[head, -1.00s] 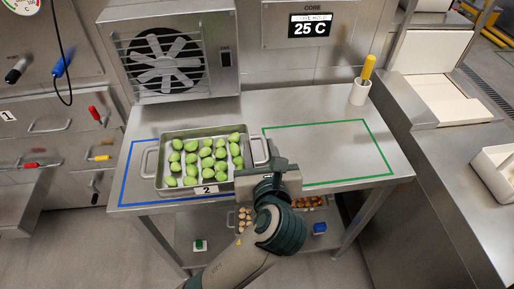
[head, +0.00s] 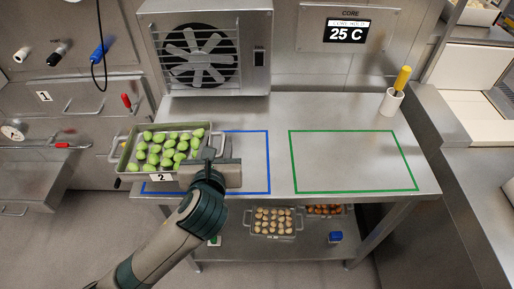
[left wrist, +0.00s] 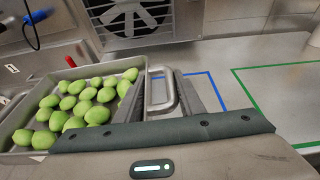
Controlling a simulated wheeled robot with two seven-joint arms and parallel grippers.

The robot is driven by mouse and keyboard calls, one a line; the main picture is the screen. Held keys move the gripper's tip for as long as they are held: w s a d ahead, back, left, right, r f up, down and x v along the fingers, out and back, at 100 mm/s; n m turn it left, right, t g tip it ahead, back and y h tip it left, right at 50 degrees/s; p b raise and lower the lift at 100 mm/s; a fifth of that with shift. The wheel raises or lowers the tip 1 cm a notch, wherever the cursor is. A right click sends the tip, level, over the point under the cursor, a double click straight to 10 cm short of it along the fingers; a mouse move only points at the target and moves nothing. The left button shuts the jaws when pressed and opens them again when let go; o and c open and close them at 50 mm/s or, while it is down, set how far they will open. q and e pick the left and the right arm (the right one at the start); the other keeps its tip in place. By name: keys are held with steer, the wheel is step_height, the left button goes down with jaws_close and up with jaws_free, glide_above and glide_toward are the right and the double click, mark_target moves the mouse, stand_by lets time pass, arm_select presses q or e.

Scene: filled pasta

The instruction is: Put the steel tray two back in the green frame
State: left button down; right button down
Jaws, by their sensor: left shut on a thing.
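The steel tray two (head: 160,177) holds several rows of green filled pasta and bears a "2" label. It is at the left of the worktable, over the left part of the blue frame (head: 268,165) and past the table's left edge; it looks raised. My left gripper (head: 214,158) is shut on the tray's right handle, which shows between the jaws in the left wrist view (left wrist: 165,92). The green frame (head: 352,190) on the right of the table is empty. My right gripper is not in view.
A fan unit (head: 205,55) stands at the back of the table. A white holder (head: 391,101) with a yellow-handled tool stands at the back right. Another tray (head: 273,234) sits on the lower shelf beside a blue block (head: 335,237). The tabletop between the frames is clear.

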arm_select(q)
step_height(320, 180, up, 4)
steer(key=r, duration=0.1)
glide_above(177, 152)
steer(key=shift+a+f, duration=0.1)
steer(key=shift+f, duration=0.15)
